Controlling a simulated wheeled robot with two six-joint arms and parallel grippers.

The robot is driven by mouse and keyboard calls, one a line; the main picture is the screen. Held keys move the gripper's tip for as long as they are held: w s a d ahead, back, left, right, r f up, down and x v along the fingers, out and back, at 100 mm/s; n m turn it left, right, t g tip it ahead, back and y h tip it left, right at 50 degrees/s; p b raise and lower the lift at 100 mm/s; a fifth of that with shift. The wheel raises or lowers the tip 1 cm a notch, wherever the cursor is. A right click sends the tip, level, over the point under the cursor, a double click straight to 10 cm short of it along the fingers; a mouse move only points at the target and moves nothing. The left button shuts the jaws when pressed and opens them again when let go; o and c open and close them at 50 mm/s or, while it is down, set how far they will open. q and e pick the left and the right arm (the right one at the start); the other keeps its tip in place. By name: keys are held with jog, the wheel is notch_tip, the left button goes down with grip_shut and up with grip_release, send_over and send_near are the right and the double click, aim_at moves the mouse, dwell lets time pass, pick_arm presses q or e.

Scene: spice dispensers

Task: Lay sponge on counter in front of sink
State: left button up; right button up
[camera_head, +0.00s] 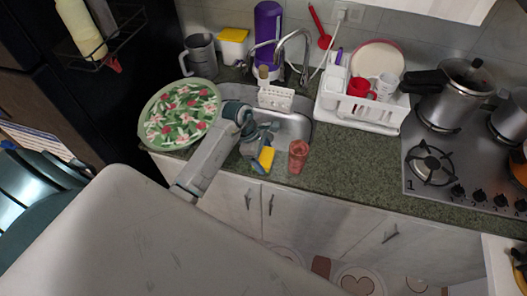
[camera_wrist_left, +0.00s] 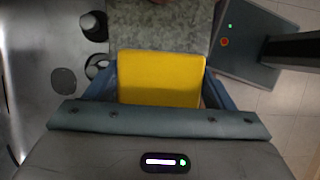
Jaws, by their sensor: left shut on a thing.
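The yellow sponge (camera_head: 266,158) is at the front edge of the counter, just in front of the sink (camera_head: 293,128). My left gripper (camera_head: 258,156) is shut on it. In the left wrist view the sponge (camera_wrist_left: 160,78) fills the space between the two blue fingers, with a strip of the speckled counter (camera_wrist_left: 160,25) beyond it. I cannot tell whether the sponge touches the counter (camera_head: 345,160). My right gripper is not in view.
A reddish glass (camera_head: 298,155) stands close to the right of the sponge. A floral round tray (camera_head: 180,114) lies left of the sink. A white dish rack (camera_head: 362,108) stands behind right, and a stove (camera_head: 462,165) is farther right. The counter between glass and stove is clear.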

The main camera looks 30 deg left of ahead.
pick_arm(q)
jog(key=shift+f, duration=0.25)
jog(key=o, duration=1)
jog(key=shift+c, duration=0.2)
jog(key=shift+r, duration=0.2)
jog(key=shift+a+r+b, duration=0.1)
jog(key=shift+a+b, duration=0.05)
jog(key=shift+b, duration=0.2)
jog(key=b+v, duration=0.5)
jog(key=v, duration=0.6)
jog(key=shift+r+b, duration=0.3)
jog(key=shift+r, duration=0.05)
